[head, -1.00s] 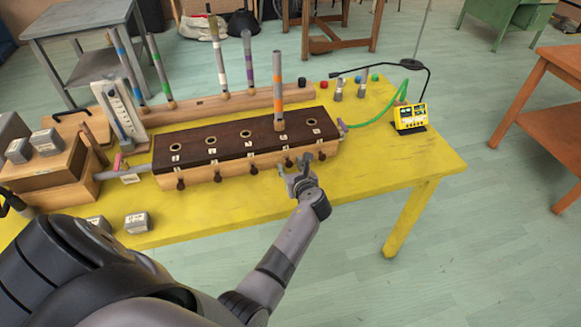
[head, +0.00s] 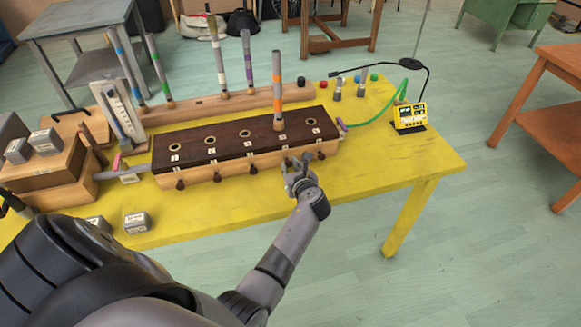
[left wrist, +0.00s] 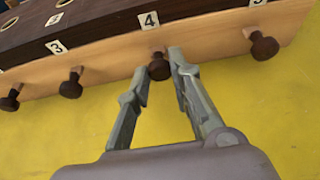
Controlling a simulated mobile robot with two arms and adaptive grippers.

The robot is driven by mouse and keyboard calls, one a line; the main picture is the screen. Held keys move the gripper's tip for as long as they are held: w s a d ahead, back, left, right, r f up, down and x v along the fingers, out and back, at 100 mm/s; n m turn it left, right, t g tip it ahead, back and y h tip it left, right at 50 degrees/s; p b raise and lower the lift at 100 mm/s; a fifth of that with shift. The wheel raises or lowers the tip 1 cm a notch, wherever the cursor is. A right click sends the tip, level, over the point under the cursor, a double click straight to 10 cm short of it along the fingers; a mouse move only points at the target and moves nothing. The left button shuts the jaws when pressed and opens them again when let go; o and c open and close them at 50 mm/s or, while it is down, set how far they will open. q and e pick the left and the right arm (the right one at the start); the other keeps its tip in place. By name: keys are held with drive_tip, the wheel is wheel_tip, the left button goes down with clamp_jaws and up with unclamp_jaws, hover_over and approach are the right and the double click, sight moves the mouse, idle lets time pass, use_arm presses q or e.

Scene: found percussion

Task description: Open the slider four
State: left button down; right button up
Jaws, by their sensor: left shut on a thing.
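The long wooden box (head: 235,165) has a dark top with numbered holes and a row of dark slider knobs on its pale front. In the left wrist view the slider four knob (left wrist: 159,68) sits under the label 4 (left wrist: 149,20). My left gripper (left wrist: 161,66) has its two fingers on either side of that knob, shut on it. In the head view the left gripper (head: 296,166) is at the box's front face and largely hides this knob. The knob is close to the front face. My right gripper is not in view.
Neighbouring knobs, three (left wrist: 71,86) and five (left wrist: 264,47), flank the gripper. A striped tube (head: 276,90) stands upright on the box top. A yellow device (head: 410,118) stands to the right. The yellow table (head: 375,165) is clear at its front right.

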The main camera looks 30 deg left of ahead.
use_arm(q)
drive_tip(key=shift+s+d+r+p, duration=0.1)
drive_tip(key=shift+s+d+p, duration=0.1)
drive_tip(key=shift+p, duration=0.1)
drive_tip(key=shift+s+d+p, duration=0.65)
drive_tip(key=shift+d+p, duration=0.05)
drive_tip(key=shift+d, duration=0.1)
drive_tip(key=shift+s+d, duration=0.1)
drive_tip(key=shift+s, duration=0.05)
drive_tip(key=c, duration=1.6)
unclamp_jaws()
drive_tip(key=shift+o, duration=0.9)
